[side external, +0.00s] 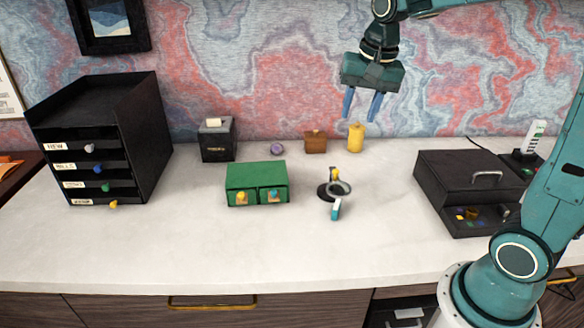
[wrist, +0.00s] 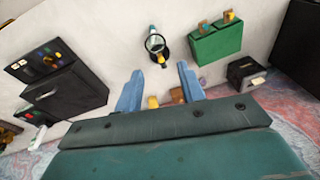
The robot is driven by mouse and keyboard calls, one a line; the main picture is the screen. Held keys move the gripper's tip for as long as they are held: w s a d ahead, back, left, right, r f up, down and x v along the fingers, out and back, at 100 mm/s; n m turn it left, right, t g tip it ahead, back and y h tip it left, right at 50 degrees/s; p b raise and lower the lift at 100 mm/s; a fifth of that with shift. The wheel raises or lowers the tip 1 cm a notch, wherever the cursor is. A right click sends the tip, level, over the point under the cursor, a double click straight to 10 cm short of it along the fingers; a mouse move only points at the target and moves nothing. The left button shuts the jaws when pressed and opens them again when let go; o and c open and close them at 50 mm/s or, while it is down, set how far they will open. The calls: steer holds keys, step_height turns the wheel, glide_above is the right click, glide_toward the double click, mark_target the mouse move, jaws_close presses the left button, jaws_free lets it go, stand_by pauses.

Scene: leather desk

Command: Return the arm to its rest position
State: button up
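My teal arm holds my gripper (side external: 363,103) high above the back of the white desk (side external: 180,250), in front of the patterned wall. Its two blue fingers point down and stand apart, with nothing between them. In the wrist view my gripper (wrist: 159,92) also shows open fingers, with the desk surface far beyond them. The fingers are well clear of every object.
On the desk stand a black drawer tower (side external: 100,140), black box (side external: 217,140), green drawer box (side external: 256,184), brown box (side external: 316,142), yellow canister (side external: 356,138), magnifier on a stand (side external: 339,188) and black case (side external: 465,185). The desk's front is clear.

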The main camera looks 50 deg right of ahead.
steer(key=s+a+n+t, duration=0.1)
steer(key=s+a+n, duration=0.2)
steer(key=s+n, duration=0.2)
steer(key=s+a+n+t, duration=0.2)
steer(key=s+a+n, duration=0.2)
steer(key=s, duration=0.8)
steer(key=shift+s+a+f+n, duration=0.2)
steer(key=shift+s+a+n, duration=0.05)
steer(key=shift+n, duration=0.35)
stand_by(0.5)
